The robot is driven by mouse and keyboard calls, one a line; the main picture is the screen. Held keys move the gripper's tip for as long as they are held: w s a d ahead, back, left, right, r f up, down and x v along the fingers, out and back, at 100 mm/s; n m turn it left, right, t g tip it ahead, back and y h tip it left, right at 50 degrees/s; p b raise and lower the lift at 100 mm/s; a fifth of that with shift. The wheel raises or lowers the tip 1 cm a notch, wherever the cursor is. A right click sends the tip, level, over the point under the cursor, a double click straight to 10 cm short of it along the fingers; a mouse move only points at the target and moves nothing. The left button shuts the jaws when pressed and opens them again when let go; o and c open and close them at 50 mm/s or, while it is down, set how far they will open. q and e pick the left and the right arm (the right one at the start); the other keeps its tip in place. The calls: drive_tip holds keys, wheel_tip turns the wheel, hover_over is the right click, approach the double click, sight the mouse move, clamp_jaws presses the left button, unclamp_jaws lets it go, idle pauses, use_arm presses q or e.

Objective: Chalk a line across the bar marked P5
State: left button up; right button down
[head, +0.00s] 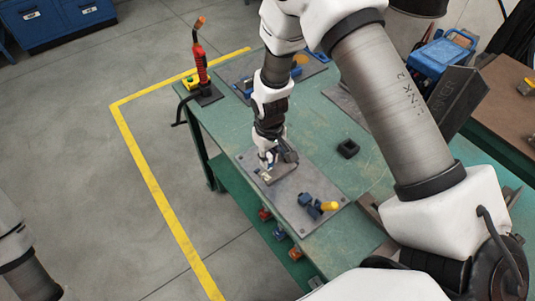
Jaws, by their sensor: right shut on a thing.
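My right gripper (268,160) points down over a grey metal plate (308,181) on the green bench. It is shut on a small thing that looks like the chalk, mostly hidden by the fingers. A grey bar (284,173) lies on the plate right under and beside the fingertips. No P5 mark can be read at this size. I cannot tell whether the held tip touches the bar or whether a line is on it. My left gripper is out of view; only part of my left arm shows at the lower left.
Blue clamps (309,204) with a yellow end (329,206) stand on the plate's near right. A black block (348,149) sits to the right. A red torch (200,60) stands at the far left bench corner. Another plate (238,73) lies behind.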

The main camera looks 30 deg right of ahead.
drive_tip(key=shift+s+d+p, duration=0.2)
drive_tip(key=shift+s+p, duration=0.55)
drive_tip(key=shift+s, duration=0.8)
drive_tip(key=shift+s+d, duration=0.1)
drive_tip(key=shift+s, duration=0.4)
drive_tip(key=shift+r, duration=0.1)
wheel_tip(320, 180, up, 7)
drive_tip(key=p, duration=0.6)
drive_tip(key=b, duration=0.4)
hover_over(277, 179)
drive_tip(key=shift+f, duration=3.25)
